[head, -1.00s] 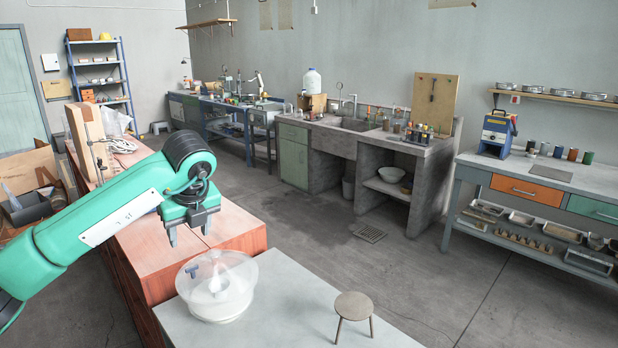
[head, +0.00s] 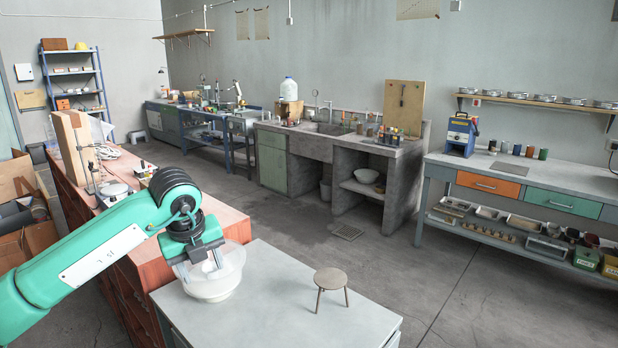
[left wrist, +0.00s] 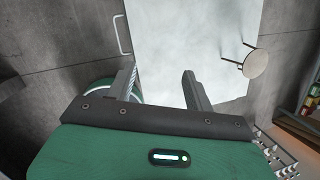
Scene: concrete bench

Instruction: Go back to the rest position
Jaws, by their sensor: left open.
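My left gripper (head: 200,271) is open, its two fingers pointing down with a gap between them. My right gripper is not in view.
A small round three-legged stand (head: 331,279) is on the grey bench, right of the vessel. A red wooden cabinet (head: 135,262) adjoins on the left. A concrete sink bench (head: 330,150) stands behind, across open floor (head: 400,275).

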